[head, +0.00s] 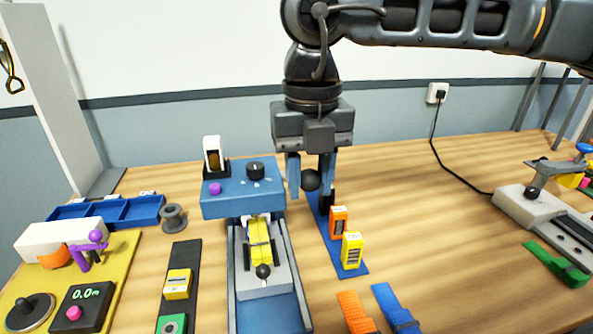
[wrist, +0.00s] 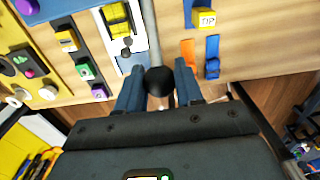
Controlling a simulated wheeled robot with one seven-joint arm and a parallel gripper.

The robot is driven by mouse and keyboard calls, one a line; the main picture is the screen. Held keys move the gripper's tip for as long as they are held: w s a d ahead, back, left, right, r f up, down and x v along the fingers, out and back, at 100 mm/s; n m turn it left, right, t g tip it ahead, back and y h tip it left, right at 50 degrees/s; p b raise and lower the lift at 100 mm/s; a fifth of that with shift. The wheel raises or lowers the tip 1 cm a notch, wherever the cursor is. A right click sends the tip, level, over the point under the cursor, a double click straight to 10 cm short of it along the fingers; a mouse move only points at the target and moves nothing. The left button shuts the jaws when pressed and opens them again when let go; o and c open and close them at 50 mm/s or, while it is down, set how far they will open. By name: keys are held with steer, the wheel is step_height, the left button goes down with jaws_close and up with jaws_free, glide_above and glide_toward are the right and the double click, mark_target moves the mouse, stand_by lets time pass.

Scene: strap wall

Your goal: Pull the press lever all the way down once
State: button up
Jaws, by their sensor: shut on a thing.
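My gripper (head: 311,184) points down in the head view, with its blue fingers on either side of a black ball knob (head: 311,180). In the wrist view the same black knob (wrist: 159,81) sits between the fingertips (wrist: 160,86), at the end of a grey rod (wrist: 152,35). This looks like the press lever. The gripper is shut on its knob. In the head view I cannot make out the rod or where it joins the press.
Left of the gripper is a blue unit (head: 240,195) with a dial, and in front a white carriage (head: 275,283) holding a yellow block. Orange and yellow blocks (head: 352,248) stand on a blue strip below the gripper. Another lever machine (head: 530,205) stands far right. Bare table lies between.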

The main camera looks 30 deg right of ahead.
stand_by(0.3)
steer(key=shift+s+a+f+b, duration=0.1)
steer(key=shift+s+f+b, duration=0.25)
steer(key=shift+f+b, duration=0.6)
steer(key=shift+s+a+f+b, duration=0.1)
steer(key=shift+s+f+b, duration=0.25)
steer(key=shift+f+b, duration=0.55)
steer(key=shift+r, duration=0.2)
steer(key=shift+s+a+f+b, duration=0.1)
steer(key=shift+s+f+b, duration=0.1)
steer(key=shift+f+b, duration=0.85)
steer(key=shift+s+a+f+b, duration=0.15)
steer(key=shift+f+b, duration=0.5)
steer(key=shift+b, duration=0.65)
steer(key=shift+d+f, duration=0.1)
steer(key=shift+f, duration=0.05)
steer(key=shift+f+b, duration=1.4)
steer(key=shift+b, duration=0.5)
